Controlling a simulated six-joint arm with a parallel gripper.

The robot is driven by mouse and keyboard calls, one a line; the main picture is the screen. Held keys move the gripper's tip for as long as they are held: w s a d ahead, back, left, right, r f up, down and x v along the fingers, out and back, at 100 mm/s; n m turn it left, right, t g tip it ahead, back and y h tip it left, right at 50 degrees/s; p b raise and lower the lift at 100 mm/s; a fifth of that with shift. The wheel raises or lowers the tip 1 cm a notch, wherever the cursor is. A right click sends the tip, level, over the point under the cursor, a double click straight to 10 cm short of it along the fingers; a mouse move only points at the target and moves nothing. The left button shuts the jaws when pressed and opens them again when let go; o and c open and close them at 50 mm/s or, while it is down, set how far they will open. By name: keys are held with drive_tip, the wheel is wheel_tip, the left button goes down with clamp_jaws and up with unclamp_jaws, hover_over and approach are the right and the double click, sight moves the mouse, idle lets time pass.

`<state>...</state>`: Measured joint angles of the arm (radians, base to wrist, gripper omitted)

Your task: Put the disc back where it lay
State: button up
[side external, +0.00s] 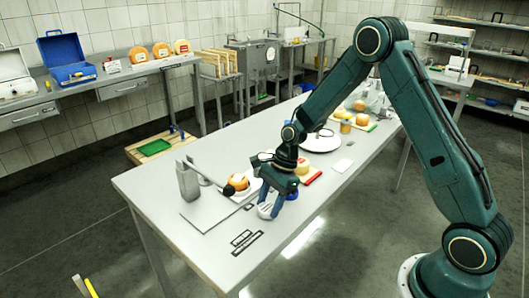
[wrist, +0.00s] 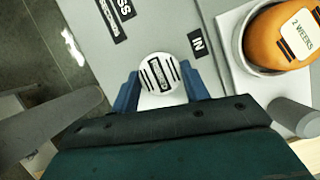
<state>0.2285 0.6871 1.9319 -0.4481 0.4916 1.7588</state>
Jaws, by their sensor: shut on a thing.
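The disc (wrist: 158,70) is white with black stripes and a small printed label on its face. In the wrist view it sits between the two blue fingers of my gripper (wrist: 161,88), which is shut on it. In the side view my gripper (side external: 272,205) points down near the table's front edge, with a whitish part of the disc (side external: 264,211) showing at the fingers. I cannot tell whether the disc touches the table (side external: 160,190).
Black printed labels (wrist: 118,20) lie left of the disc, and an "IN" label (wrist: 197,43) lies right of it. An orange cheese marked "2 WEEKS" (wrist: 281,35) sits in a pale holder at right. A red-ended item (side external: 313,178) lies behind my gripper.

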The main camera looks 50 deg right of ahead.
drive_tip(key=shift+f, duration=0.1)
drive_tip(key=o, duration=1)
drive_tip(key=shift+o, duration=0.2)
drive_tip(key=v, duration=1.2)
drive_tip(key=shift+r, duration=0.2)
